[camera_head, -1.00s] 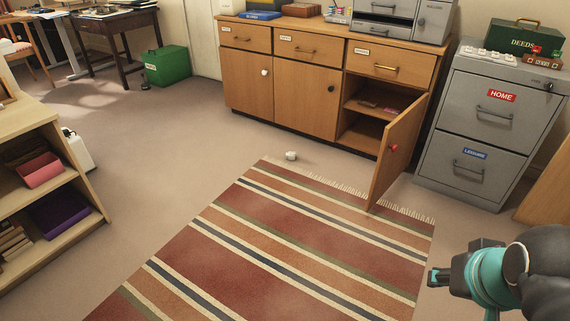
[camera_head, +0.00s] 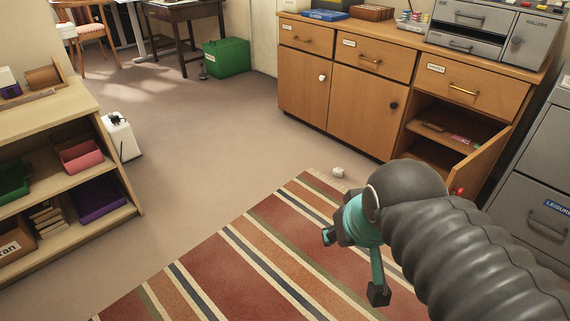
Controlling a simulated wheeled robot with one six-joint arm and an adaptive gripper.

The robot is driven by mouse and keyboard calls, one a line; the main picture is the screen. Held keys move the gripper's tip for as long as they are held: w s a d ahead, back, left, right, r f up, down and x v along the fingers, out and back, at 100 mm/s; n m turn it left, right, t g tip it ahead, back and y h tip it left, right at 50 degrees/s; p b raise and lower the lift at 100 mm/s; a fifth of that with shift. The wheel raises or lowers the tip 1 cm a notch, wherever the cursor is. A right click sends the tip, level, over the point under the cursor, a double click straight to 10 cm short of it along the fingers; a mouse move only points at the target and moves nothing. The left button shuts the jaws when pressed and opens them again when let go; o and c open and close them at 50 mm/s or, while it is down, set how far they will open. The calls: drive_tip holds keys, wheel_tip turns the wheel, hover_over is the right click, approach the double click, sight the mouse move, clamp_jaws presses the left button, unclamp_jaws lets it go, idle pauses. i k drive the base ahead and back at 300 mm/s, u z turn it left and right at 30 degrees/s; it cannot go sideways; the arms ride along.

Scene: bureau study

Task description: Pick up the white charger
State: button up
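A small white object (camera_head: 338,171), which looks like the white charger, lies on the floor just beyond the far fringe of the striped rug; it is too small to make out in detail. My gripper (camera_head: 352,266) is above the rug, nearer to me than the white object and apart from it. Its two fingers are spread, with nothing visible between them. My arm hides part of the rug and of the cabinet's open door.
The wooden cabinet (camera_head: 366,106) stands behind the white object, its right door (camera_head: 482,165) open. A grey filing cabinet (camera_head: 541,185) is at the right. A low shelf (camera_head: 62,120) and a white box-like device (camera_head: 122,138) are at the left. The carpet between is clear.

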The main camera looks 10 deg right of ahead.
sight(337, 172)
drive_tip(key=u, duration=0.25)
drive_tip(key=i, duration=2.1)
drive_tip(key=z, duration=0.45)
